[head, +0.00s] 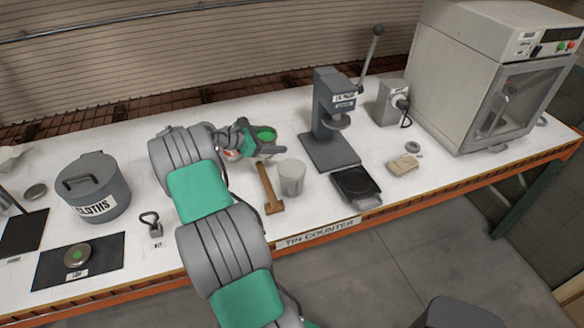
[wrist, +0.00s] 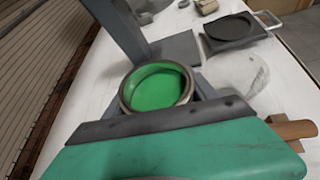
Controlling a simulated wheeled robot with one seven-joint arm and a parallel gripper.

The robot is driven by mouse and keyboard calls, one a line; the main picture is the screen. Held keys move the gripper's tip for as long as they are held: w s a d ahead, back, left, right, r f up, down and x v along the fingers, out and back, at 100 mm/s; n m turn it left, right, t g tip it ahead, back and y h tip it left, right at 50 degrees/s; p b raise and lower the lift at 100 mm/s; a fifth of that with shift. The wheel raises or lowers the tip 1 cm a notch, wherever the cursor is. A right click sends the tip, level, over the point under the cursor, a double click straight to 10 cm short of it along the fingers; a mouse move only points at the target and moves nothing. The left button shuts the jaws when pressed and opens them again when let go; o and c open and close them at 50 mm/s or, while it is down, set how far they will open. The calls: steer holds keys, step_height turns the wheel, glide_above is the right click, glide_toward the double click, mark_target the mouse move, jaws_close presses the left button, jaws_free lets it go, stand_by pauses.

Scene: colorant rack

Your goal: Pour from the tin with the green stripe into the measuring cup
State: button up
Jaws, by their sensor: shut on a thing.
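My gripper (head: 262,146) is shut on an open tin (head: 264,133) whose inside shows green. In the wrist view the tin (wrist: 158,87) stands between the fingers, its round rim facing the camera and green paint visible within. Its side is mostly hidden by the fingers, so I cannot see a stripe. The measuring cup (head: 292,177), pale and translucent, stands upright on the counter, just right of and nearer than the tin. It also shows in the wrist view (wrist: 240,72), beyond the fingers, apart from the tin.
A wooden-handled mallet (head: 270,190) lies left of the cup. A grey lever press (head: 330,150) stands behind right, with a black-plated scale (head: 355,183) before it. A lid with a green dot (head: 77,255) rests on a dark mat. A cloths pot (head: 93,190) stands left.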

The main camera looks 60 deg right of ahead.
steer(key=shift+s+a+r+m+t, duration=0.1)
steer(key=shift+s+r+m+t, duration=0.2)
steer(key=shift+s+m+t, duration=0.2)
steer(key=shift+s+r, duration=0.1)
steer(key=shift+r, duration=0.1)
steer(key=shift+s+a+r+m+t, duration=0.1)
steer(key=shift+s+r+m+t, duration=0.15)
steer(key=shift+r+m+t, duration=0.15)
steer(key=shift+s+a+r+m+t, duration=0.1)
steer(key=shift+s+r+m+t, duration=0.15)
steer(key=shift+r, duration=0.25)
stand_by(0.3)
steer(key=shift+s+a+r+m+t, duration=0.1)
steer(key=shift+s+r+m+t, duration=0.15)
steer(key=shift+s+m+t, duration=0.25)
stand_by(0.9)
steer(key=shift+s+r+m+t+h, duration=0.1)
steer(key=shift+r+m+t+h, duration=0.15)
steer(key=shift+m+t+h, duration=0.15)
stand_by(1.2)
steer(key=shift+f+m+t, duration=0.2)
steer(key=shift+m+t, duration=0.05)
steer(key=shift+t, duration=0.1)
stand_by(0.9)
steer(key=shift+f+m+t+b, duration=0.4)
steer(key=shift+t+b, duration=0.1)
steer(key=shift+b, duration=0.7)
stand_by(0.8)
